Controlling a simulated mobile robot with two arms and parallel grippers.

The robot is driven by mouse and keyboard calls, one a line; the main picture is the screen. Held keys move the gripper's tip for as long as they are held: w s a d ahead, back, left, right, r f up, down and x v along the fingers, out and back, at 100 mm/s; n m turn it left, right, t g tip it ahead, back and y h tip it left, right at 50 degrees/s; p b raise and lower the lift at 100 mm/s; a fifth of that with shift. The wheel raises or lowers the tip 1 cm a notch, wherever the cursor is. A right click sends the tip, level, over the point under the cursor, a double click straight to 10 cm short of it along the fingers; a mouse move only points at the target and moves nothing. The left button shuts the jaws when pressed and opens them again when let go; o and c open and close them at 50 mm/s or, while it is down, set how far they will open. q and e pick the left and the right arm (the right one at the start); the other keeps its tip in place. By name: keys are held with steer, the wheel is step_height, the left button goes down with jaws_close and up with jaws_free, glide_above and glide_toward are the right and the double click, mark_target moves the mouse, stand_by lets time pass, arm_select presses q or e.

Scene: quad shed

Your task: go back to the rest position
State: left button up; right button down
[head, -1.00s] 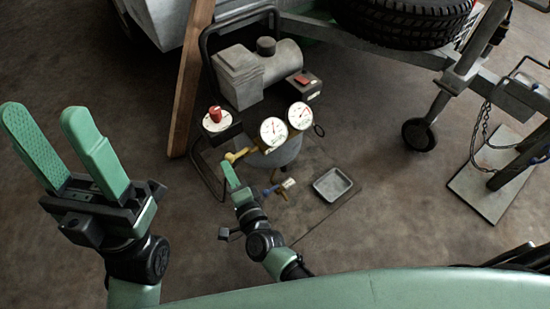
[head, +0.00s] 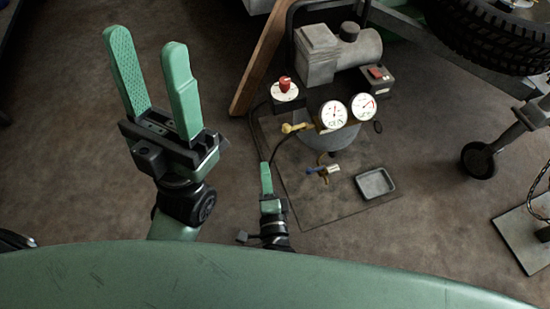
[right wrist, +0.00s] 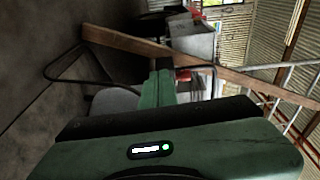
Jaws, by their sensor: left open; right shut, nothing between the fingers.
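My left gripper (head: 158,92) is at the left of the head view, its two green fingers spread apart with nothing between them. My right gripper (head: 266,178) is near the middle of the head view, fingers together and empty, left of the mat's near part. In the right wrist view its green fingers (right wrist: 158,90) are closed together. It stands apart from the compressor (head: 338,55) and its gauges.
Two round gauges (head: 333,114), a red knob (head: 285,84) and a yellow fitting (head: 293,128) are on the compressor unit. A small grey tray (head: 375,184) and a brass valve piece (head: 323,171) are on the dark mat (head: 322,210). A wooden plank (head: 260,66) leans behind. Bare floor (head: 60,150) lies at the left.

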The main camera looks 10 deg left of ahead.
steer(key=shift+s+a, duration=0.25)
steer(key=shift+s, duration=0.25)
steer(key=shift+r, duration=0.1)
